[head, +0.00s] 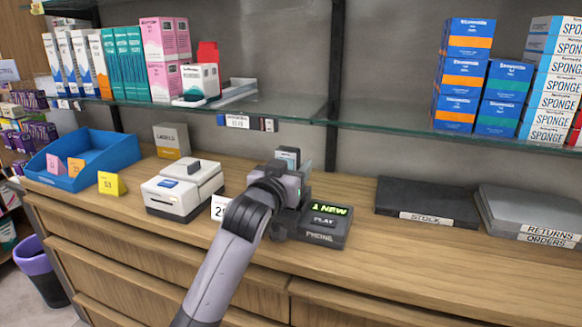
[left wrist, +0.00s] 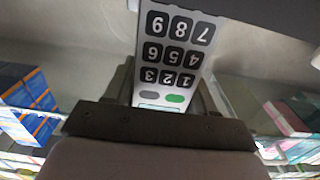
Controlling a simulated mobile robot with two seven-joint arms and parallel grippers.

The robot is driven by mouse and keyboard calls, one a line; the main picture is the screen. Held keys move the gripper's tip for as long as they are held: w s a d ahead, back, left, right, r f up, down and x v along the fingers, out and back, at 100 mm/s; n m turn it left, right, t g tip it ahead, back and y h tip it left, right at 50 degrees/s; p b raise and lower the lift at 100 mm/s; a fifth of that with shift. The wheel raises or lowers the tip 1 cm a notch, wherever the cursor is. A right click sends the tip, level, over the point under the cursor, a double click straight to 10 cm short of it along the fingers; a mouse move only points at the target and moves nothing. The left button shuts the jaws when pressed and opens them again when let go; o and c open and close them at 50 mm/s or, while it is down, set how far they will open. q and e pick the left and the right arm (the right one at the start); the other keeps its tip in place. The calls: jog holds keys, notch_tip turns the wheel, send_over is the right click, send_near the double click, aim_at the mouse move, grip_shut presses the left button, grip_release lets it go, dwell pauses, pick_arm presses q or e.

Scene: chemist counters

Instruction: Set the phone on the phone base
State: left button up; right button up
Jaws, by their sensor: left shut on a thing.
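The phone (head: 287,154) is grey and stands roughly upright; in the head view only its top shows above my left gripper (head: 290,188). In the left wrist view the phone (left wrist: 175,50) shows its number keys, upside down, between the fingers of my shut gripper. I cannot tell whether the phone touches the base. My right gripper is not in view.
A white label printer (head: 182,190) stands left of the base, with a number card (head: 218,208) between them. A dark "STOCK" tray (head: 427,200) lies to the right. The glass shelf (head: 300,108) crosses above the counter (head: 390,262). Bare counter lies right of the base.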

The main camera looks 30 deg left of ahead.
pick_arm(q)
jog(key=shift+f+b, duration=0.35)
jog(key=shift+f, duration=0.2)
jog(key=o, duration=0.8)
jog(key=shift+o, duration=0.2)
jog(key=shift+s, duration=0.1)
jog(key=shift+p+v, duration=0.45)
jog(key=shift+v, duration=0.55)
jog(key=shift+p+v, duration=0.5)
jog(key=shift+v, duration=1.15)
jog(key=p+v, duration=0.1)
jog(key=v, duration=0.4)
jog(key=shift+s+d, duration=0.15)
jog(key=shift+s, duration=0.1)
